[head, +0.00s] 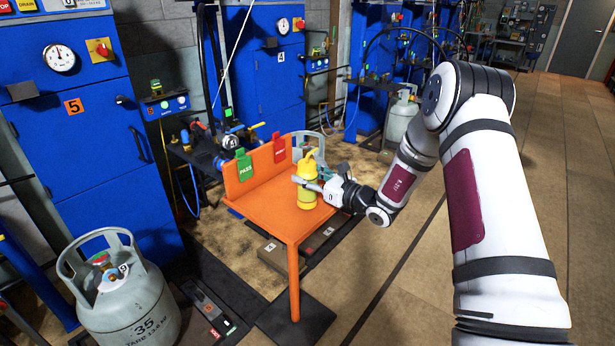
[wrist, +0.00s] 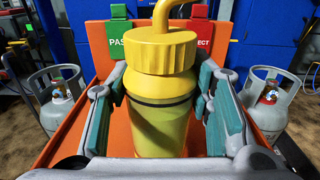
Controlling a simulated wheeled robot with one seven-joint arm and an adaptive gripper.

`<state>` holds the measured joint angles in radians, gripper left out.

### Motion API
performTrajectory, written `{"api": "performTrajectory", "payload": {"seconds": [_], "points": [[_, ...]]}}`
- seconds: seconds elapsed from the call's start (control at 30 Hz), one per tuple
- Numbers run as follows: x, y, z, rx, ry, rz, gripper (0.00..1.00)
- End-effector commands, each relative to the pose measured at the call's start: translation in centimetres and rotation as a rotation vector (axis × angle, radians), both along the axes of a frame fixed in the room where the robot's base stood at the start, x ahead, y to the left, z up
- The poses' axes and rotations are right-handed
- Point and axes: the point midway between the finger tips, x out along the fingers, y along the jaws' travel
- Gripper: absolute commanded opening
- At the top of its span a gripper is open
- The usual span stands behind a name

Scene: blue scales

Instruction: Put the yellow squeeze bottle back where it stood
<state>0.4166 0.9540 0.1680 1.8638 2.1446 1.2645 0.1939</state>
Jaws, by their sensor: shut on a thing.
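The yellow squeeze bottle (head: 308,188) is upright over the right part of the orange table (head: 262,207). My gripper (head: 312,184) reaches in from the right and is shut on the bottle's body. In the wrist view the bottle (wrist: 160,125) fills the middle, with its ribbed cap and bent spout on top. The fingers of my gripper (wrist: 160,115) press on it from both sides with teal pads. I cannot tell whether the bottle's base touches the table top or is slightly above it.
A green PASS tag (head: 244,165) and a red tag (head: 279,147) hang on the table's raised back panel. A grey gas cylinder (head: 125,295) stands at front left. Blue cabinets (head: 95,150) line the back. The table's front-left top is clear.

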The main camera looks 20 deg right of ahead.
Motion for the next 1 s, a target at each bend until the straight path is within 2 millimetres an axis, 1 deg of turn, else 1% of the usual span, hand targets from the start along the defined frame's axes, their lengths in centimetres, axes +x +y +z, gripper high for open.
{"api": "performTrajectory", "payload": {"seconds": [0.2,0.23,0.27,0.3,0.33,0.6,0.73,0.87,1.0], "points": [[0.0,0.0,-0.3,0.001,-0.001,0.001,0.08],[0.0,0.0,-0.4,0.0,0.001,0.001,0.49],[0.0,0.0,-0.3,-0.001,0.001,0.001,0.55],[0.0,0.0,-0.3,-0.001,0.001,0.001,0.65],[0.0,0.0,-0.3,-0.001,0.001,0.001,0.67],[0.0,0.0,-0.3,-0.001,0.001,0.001,0.67],[-0.2,-0.1,0.1,-0.001,0.001,0.0,0.67],[-1.6,-1.3,0.0,-0.001,0.003,-0.004,0.67],[-4.0,-3.0,0.1,0.001,0.004,-0.004,0.67]]}}
